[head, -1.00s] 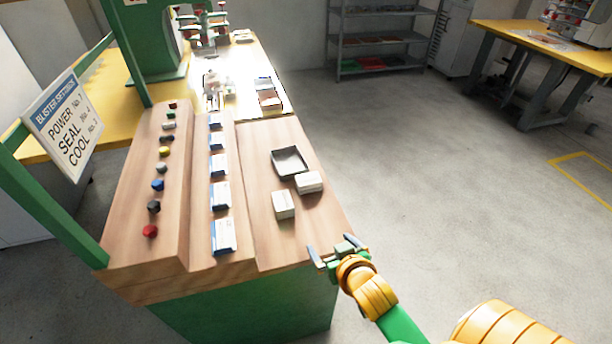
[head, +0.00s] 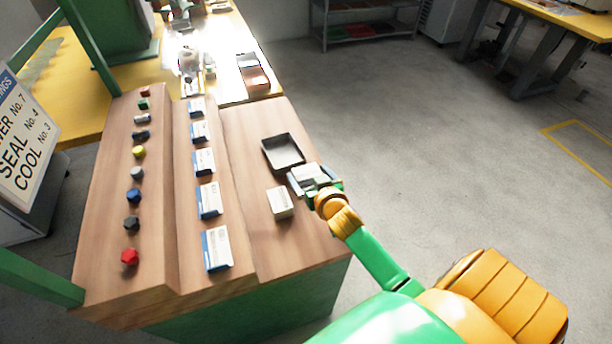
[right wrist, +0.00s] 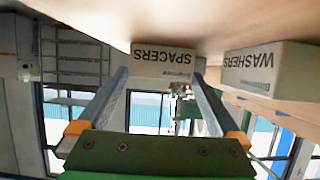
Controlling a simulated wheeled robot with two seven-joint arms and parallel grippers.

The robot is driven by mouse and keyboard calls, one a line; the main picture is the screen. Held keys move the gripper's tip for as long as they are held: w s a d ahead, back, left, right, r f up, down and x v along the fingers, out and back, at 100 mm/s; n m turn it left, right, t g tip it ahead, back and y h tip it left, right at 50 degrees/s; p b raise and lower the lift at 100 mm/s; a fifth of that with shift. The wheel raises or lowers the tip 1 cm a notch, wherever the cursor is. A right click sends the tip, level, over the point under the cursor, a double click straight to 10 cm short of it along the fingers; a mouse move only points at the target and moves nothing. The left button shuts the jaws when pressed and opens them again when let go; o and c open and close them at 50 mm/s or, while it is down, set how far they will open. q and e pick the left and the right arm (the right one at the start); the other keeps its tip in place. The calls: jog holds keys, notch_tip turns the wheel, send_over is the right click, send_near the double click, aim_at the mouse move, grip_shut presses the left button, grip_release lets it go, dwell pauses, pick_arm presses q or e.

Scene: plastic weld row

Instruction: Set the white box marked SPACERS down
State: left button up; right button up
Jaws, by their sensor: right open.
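The white SPACERS box (head: 312,172) sits on the right part of the sloped wooden bench top, just in front of the dark tray. In the right wrist view, which is upside down, the SPACERS box (right wrist: 163,62) shows its label between the two fingertips and appears to rest on the wood. My right gripper (head: 314,180) is open, with its fingers on either side of the box; I cannot tell whether they touch it. A second white box, marked WASHERS (right wrist: 272,70), stands apart to the side; it also shows in the head view (head: 280,203). My left gripper is not in view.
The dark empty tray (head: 283,152) lies close behind the SPACERS box. A row of blue-and-white cards (head: 209,200) and a row of coloured knobs (head: 134,195) run along the bench to the left. Bare wood lies in front of the WASHERS box.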

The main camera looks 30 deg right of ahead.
jog(key=shift+s+r, duration=0.1)
jog(key=shift+s, duration=0.05)
jog(key=c, duration=1.2)
jog(key=shift+r, duration=0.1)
jog(key=shift+c, duration=0.2)
